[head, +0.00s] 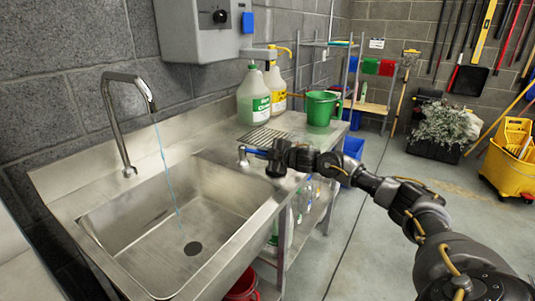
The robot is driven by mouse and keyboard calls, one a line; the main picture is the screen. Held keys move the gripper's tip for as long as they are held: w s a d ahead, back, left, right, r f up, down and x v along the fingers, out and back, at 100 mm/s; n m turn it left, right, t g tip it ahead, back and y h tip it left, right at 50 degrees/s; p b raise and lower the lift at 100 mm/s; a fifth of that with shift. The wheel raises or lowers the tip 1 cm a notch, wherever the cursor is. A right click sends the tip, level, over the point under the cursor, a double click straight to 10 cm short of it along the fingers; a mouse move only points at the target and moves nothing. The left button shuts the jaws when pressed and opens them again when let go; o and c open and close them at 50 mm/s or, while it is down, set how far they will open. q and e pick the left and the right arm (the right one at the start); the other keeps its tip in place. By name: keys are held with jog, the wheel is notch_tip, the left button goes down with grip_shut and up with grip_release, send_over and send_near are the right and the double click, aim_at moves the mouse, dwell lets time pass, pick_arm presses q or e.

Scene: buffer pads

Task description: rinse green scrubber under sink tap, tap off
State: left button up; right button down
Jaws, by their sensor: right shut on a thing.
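The tap (118,118) stands at the sink's back left, and a thin stream of water (166,160) runs from its spout into the basin. The steel sink (145,212) has a dark round drain and shows no object inside. I cannot make out a green scrubber anywhere in view. My left gripper is out of view.
A green bucket (323,108) and two large bottles, one white-green (253,98) and one yellow-labelled (275,84), stand on the counter behind my right gripper. A yellow mop bucket (507,170) and a planter (436,135) stand at the right. The floor between is clear.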

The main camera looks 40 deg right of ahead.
jog(key=c, duration=1.4)
grip_release()
